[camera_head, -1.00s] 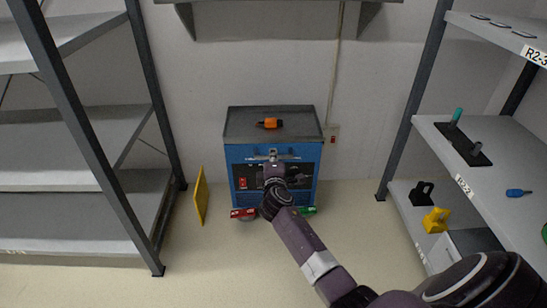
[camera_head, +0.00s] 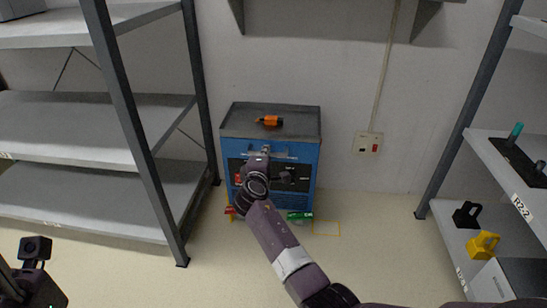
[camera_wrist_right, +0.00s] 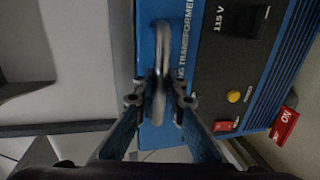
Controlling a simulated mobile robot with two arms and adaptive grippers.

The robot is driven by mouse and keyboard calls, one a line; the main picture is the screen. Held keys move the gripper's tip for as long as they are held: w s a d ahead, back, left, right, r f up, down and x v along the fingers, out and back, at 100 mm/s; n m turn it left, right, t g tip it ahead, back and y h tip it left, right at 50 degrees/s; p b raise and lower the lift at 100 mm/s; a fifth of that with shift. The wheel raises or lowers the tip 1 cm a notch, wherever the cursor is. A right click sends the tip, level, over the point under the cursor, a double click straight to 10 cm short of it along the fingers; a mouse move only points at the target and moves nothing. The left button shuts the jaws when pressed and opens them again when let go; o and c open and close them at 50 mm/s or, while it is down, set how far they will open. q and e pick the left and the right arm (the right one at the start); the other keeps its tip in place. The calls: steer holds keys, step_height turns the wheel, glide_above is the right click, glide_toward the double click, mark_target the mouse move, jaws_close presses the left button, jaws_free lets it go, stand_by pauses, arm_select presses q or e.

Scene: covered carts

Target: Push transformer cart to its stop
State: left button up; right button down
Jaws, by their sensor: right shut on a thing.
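The transformer cart (camera_head: 236,150) is a blue cabinet with a grey top, standing upright against the back wall just right of the left rack. My right gripper (camera_wrist_right: 161,98) is shut around the metal handle (camera_wrist_right: 161,40) on its front; in the head view the arm hides part of the front panel. The wrist view shows the word TRANSFORMER, a yellow button and a red switch beside the handle. A dark part of my left arm, apparently the left gripper (camera_head: 34,275), shows at the lower left; its fingers cannot be made out. I cannot make out a stop.
An orange item (camera_head: 270,120) lies on the cart's top. A red piece (camera_head: 229,210) and a green piece (camera_head: 299,216) show at its base. A yellow outline (camera_head: 326,228) marks the floor to its right. The left rack (camera_head: 130,130) is close; the right shelf (camera_head: 510,165) is farther away.

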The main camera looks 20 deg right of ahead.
steer(key=shift+a, duration=0.3)
steer(key=c, duration=2)
jaws_free()
steer(key=shift+w+a, duration=0.1)
steer(key=shift+w, duration=0.05)
steer(key=shift+o, duration=0.2)
steer(key=shift+s, duration=0.25)
steer(key=v, duration=1.1)
steer(key=shift+s+a, duration=0.15)
steer(key=shift+s, duration=0.1)
steer(key=shift+r, duration=0.1)
